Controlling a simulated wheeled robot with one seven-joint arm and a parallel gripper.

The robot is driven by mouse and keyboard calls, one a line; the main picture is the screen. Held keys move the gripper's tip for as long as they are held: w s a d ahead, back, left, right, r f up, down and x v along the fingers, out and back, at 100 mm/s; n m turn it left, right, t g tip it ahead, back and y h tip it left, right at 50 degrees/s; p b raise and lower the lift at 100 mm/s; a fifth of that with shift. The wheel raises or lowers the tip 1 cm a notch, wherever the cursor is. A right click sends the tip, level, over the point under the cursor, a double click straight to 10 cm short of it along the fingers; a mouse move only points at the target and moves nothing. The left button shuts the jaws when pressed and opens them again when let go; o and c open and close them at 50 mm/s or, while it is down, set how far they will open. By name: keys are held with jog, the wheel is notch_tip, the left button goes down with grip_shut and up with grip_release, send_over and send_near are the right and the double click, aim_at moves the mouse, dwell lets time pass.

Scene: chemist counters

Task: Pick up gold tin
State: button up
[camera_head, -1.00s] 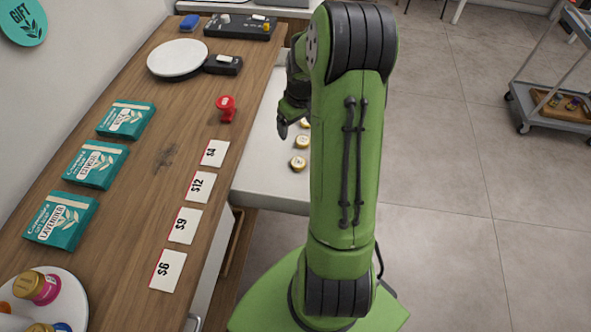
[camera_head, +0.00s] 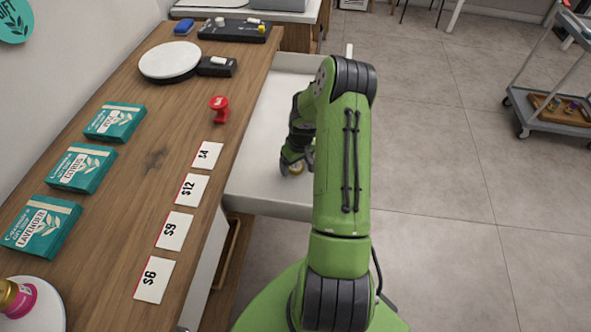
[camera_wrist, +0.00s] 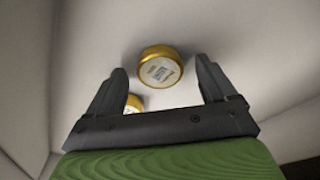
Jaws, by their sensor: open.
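A gold tin (camera_wrist: 160,68) with a pale printed label lies in the white drawer. In the wrist view it sits just beyond and between my fingertips. A second gold tin (camera_wrist: 134,103) is nearer, beside the left finger and partly hidden by my gripper. My gripper (camera_wrist: 162,74) is open, with nothing held. The rest of the drawer contents there are hidden by my arm.
The open white drawer (camera_head: 262,190) has low walls close around my gripper. The wooden counter (camera_head: 150,165) stands to its left, with price cards, teal boxes (camera_head: 80,167), a red stamp-like object (camera_head: 219,109) and a white round plate (camera_head: 170,60). Floor to the right is clear up to a cart (camera_head: 560,115).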

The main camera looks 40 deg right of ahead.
jog(key=shift+f, duration=0.1)
jog(key=shift+c, duration=0.3)
jog(key=c, duration=1.1)
